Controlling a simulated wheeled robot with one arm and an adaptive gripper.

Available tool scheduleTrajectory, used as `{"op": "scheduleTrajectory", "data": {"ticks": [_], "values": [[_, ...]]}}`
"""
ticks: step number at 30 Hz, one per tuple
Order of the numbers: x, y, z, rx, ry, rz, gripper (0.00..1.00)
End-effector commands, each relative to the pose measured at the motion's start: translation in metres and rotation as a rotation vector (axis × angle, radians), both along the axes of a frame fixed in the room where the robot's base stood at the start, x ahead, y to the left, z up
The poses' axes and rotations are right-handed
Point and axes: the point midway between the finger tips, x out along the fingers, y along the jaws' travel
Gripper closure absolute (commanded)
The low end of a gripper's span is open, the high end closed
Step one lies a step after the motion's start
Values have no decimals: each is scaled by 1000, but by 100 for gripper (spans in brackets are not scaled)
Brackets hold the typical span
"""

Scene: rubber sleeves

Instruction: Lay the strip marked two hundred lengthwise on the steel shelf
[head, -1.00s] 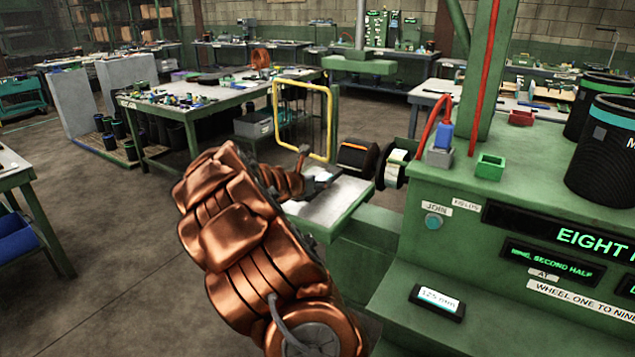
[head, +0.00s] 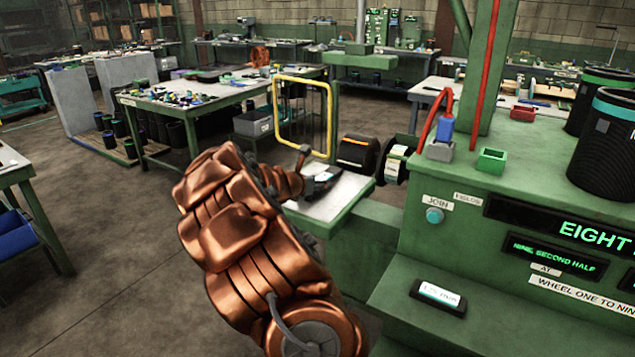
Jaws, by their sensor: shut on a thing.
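My gripper (head: 322,184) is dark and small in the head view, at the far end of my copper arm, low over the pale steel shelf (head: 322,207). It is shut on a small strip (head: 323,177), of which only a pale, bluish bit shows. Any marking on the strip is too small to read. The shelf juts from the left side of the green machine, and my arm hides its near left part. I cannot tell whether the strip touches the shelf.
A black roll with an orange band (head: 357,152) and a white label reel (head: 394,163) stand just behind the shelf. A yellow frame (head: 329,115) rises behind my gripper. The green machine (head: 400,235) blocks the right. Open floor (head: 110,270) lies to the left.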

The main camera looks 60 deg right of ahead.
Motion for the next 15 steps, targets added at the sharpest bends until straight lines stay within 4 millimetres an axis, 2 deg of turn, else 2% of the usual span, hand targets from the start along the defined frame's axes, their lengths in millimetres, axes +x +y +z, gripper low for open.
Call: {"op": "scheduleTrajectory", "data": {"ticks": [11, 12, 15], "values": [[0, 0, -7, 0, 0, 0, 90], [0, 0, -6, 0, 0, 0, 51], [0, 0, -6, 0, 0, 0, 41]]}}
